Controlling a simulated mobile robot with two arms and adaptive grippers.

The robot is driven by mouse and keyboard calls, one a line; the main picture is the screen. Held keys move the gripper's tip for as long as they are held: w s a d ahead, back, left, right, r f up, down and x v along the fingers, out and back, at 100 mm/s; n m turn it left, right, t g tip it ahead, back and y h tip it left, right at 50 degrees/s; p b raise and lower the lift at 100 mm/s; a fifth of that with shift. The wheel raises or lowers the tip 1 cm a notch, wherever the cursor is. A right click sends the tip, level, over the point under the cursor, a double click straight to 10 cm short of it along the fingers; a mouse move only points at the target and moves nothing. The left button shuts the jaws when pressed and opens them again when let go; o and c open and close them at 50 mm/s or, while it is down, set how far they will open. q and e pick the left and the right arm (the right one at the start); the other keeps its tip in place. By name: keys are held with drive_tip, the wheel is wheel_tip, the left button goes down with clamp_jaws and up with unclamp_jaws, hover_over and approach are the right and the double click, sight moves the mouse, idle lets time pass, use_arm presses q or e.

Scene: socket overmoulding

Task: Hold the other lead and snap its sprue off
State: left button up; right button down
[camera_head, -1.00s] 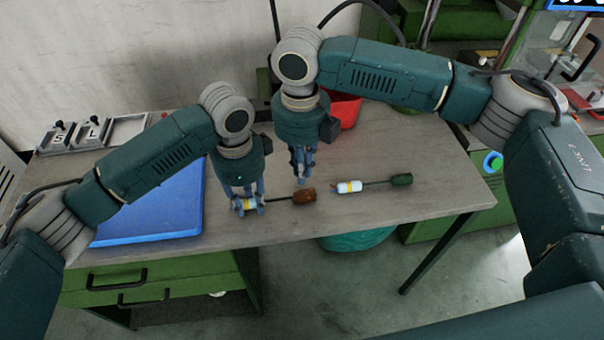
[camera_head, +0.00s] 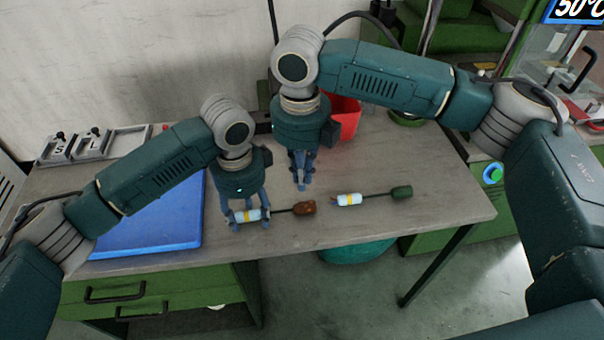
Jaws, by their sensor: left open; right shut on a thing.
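A lead with a white, yellow-banded body (camera_head: 249,215) and a brown end (camera_head: 304,208) lies on the table. My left gripper (camera_head: 250,226) is open, its fingers around the white body. A second lead, with a white, yellow-banded body (camera_head: 350,200) and a dark green end (camera_head: 401,192), lies to the right. A small reddish bit shows at its left tip. My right gripper (camera_head: 302,186) is above the table between and behind the two leads. It is shut on a small piece, seemingly a sprue, mostly hidden by the fingers.
A blue mat or tray (camera_head: 150,215) lies on the left of the table (camera_head: 440,215). A red container (camera_head: 346,118) stands behind my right gripper. Grey trays (camera_head: 90,145) sit at the back left. The table's front edge is close to the leads.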

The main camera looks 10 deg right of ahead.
use_arm(q)
wheel_tip(320, 180, up, 12)
idle(0.4)
